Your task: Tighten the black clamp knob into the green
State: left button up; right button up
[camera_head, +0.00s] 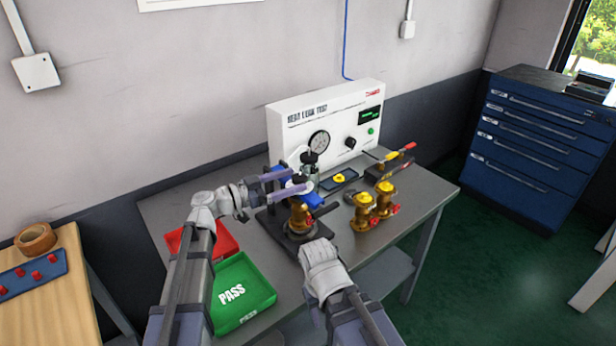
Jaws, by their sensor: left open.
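My left gripper (287,183) is open. Its two purple fingers point right, at the top of the clamp fixture, one behind and one in front of a small dark knob-like part (301,180). Whether they touch it is unclear. Below are a blue clamp part (313,199) and a brass valve (300,216) standing on the dark fixture base (271,222). I cannot make out a green zone near the knob. A round gauge (319,142) is on the white test panel (290,137) behind. My right arm ends in front of the fixture; its fingers do not show.
Two brass valves with red handles (363,213) (384,199) stand right of the fixture. A dark tray with a yellow part (340,179) lies behind them. A red bin (221,237) and a green PASS bin (262,290) are at left. The bench's right front is clear.

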pick_arm(q)
jog(key=shift+x, duration=2.75)
